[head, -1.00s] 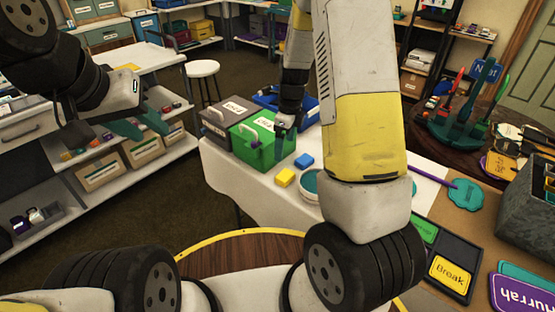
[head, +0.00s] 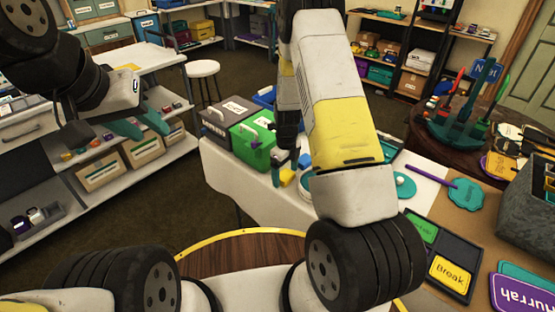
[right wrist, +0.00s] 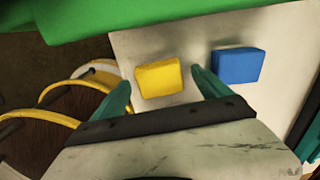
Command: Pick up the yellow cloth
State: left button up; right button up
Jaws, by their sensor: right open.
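The yellow cloth (head: 287,177), a small folded block shape, lies on the white-topped table in front of the green box. My right gripper (head: 289,167) is over it, partly covering it in the head view. In the right wrist view the cloth (right wrist: 158,78) shows between the two teal fingertips (right wrist: 160,86), with a gap on both sides. The right gripper is open and empty. My left gripper (head: 140,127) is far to the left, open and empty, in front of the shelf unit.
A blue folded cloth (right wrist: 237,65) lies just right of the yellow one. The green box (head: 253,140) and a grey box (head: 226,121) stand behind. A black tray with a yellow "Break" sign (head: 450,274) lies at right. My right arm hides part of the table.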

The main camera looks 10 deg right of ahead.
aim_at(286, 175)
jog(key=shift+c, duration=0.2)
jog(key=c, duration=1.4)
notch_tip(286, 175, up, 10)
